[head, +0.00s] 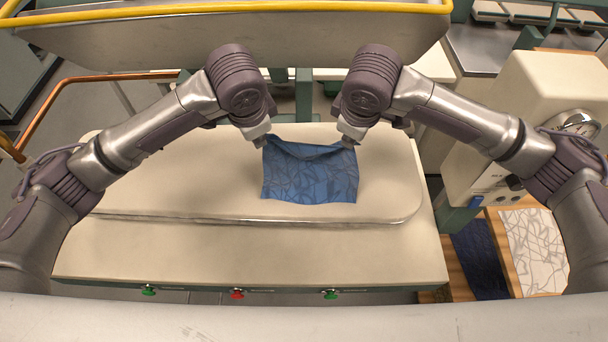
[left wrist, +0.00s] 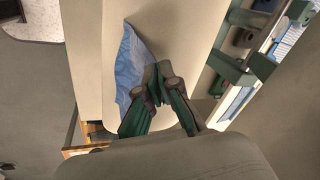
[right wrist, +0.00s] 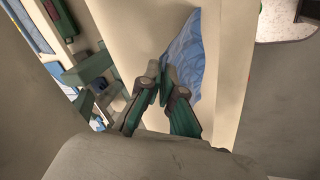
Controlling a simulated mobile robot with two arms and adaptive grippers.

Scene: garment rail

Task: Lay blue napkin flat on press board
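The blue patterned napkin (head: 310,178) is over the right half of the cream press board (head: 160,185). Its far edge is raised and sags between my grippers. Its near edge hangs close to the board; I cannot tell how much of it touches. My left gripper (head: 262,141) is shut on the far left corner, and my right gripper (head: 349,142) on the far right corner. The napkin also shows beside the closed fingers in the left wrist view (left wrist: 132,65) and the right wrist view (right wrist: 185,55). The pinched corners are mostly hidden by the fingers.
A large cream upper body with a yellow rail (head: 230,8) spans above the board's far side. A cream box with a gauge (head: 535,95) stands at the right. Dark blue (head: 478,258) and white patterned (head: 535,250) cloths lie at lower right. The board's left half is clear.

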